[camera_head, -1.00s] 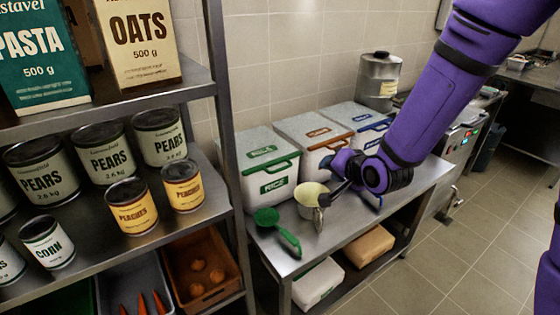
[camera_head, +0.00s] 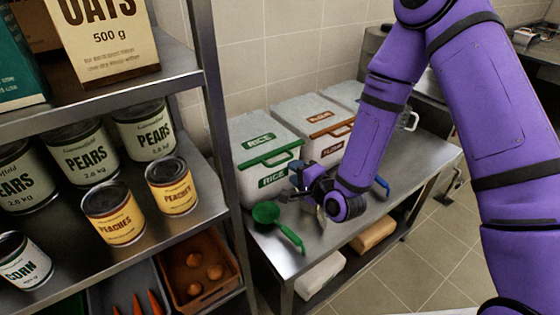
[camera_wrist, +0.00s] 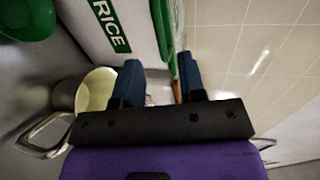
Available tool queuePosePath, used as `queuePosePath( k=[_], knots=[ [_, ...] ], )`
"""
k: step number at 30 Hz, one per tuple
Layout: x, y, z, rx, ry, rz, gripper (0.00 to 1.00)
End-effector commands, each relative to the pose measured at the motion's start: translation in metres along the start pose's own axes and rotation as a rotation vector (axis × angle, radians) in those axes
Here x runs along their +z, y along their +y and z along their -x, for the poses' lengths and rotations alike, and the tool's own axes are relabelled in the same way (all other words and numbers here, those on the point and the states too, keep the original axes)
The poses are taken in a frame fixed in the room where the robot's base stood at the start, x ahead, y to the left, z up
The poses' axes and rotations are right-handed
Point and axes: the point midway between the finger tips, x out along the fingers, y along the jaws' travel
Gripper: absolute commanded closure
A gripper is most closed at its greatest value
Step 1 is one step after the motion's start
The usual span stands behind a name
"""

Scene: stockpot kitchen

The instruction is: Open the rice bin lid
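The rice bin (camera_head: 258,182) is a white box at the left of a row on the steel table. Its pale lid (camera_head: 255,132) is down, with a green front strip and green handle (camera_head: 284,158). In the wrist view the RICE label (camera_wrist: 110,25) and the green lid edge (camera_wrist: 162,28) show ahead of my fingers. My gripper (camera_head: 295,178) is close to the front right of the rice bin. In the wrist view its two blue fingers (camera_wrist: 159,65) are apart with nothing held between them. I cannot tell whether they touch the handle.
A flour bin (camera_head: 322,140) stands right of the rice bin. A green scoop (camera_head: 268,214) lies on the table (camera_head: 290,262) in front. A cream-lined metal pot (camera_wrist: 95,90) is beside my gripper. A shelf post (camera_head: 220,130) stands left of the table.

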Motion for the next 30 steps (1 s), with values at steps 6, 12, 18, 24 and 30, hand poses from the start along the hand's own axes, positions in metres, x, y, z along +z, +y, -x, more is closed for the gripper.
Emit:
queuePosePath(
  k=[6, 12, 18, 24, 30],
  knots=[
    [0.000, 0.000, -0.040, 0.000, 0.000, 0.002, 0.63],
    [0.000, 0.000, -0.068, 0.000, 0.000, 0.002, 0.63],
    [0.000, 0.000, -0.080, 0.000, 0.000, 0.003, 0.63],
    [0.000, 0.000, -0.082, 0.001, 0.001, 0.002, 0.63],
    [0.000, 0.000, -0.081, 0.001, 0.001, 0.002, 0.88]
  ],
)
